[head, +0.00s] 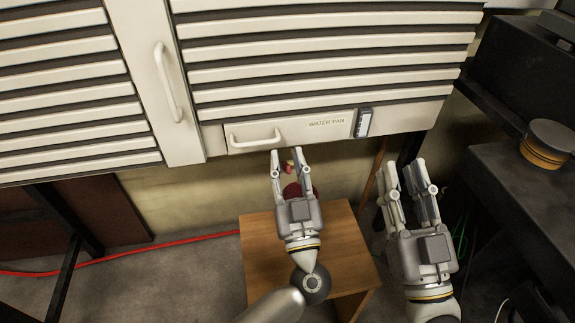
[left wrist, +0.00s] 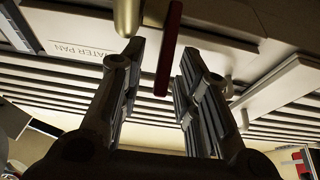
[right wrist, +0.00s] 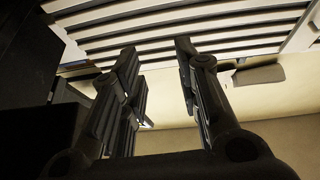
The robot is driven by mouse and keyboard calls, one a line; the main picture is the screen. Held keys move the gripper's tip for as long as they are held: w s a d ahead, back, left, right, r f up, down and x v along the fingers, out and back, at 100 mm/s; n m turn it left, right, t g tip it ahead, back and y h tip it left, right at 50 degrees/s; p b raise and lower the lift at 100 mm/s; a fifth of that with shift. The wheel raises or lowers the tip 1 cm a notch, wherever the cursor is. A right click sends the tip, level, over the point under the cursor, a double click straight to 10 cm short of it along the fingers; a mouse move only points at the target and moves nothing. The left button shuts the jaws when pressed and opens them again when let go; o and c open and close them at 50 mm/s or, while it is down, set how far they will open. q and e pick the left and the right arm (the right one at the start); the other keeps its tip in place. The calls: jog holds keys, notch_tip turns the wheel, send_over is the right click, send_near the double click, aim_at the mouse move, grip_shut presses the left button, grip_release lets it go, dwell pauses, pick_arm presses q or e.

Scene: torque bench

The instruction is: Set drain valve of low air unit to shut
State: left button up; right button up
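The low air unit (head: 215,140) is a cream louvred cabinet with a drawer marked WATER PAN (head: 290,133). The drain valve shows in the left wrist view as a red lever (left wrist: 168,50) beside a brass-coloured pipe end (left wrist: 126,18). My right gripper (head: 406,168) is open and empty, right of the stool.
A wooden stool (head: 258,250) stands below the unit, with a dark red round object (head: 292,190) partly hidden behind my left gripper. A red hose (head: 130,257) runs along the floor. A dark bench with a yellow-banded round object (head: 545,147) is at the right.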

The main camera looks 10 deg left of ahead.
pick_arm(q)
grip_shut()
dwell(0.3)
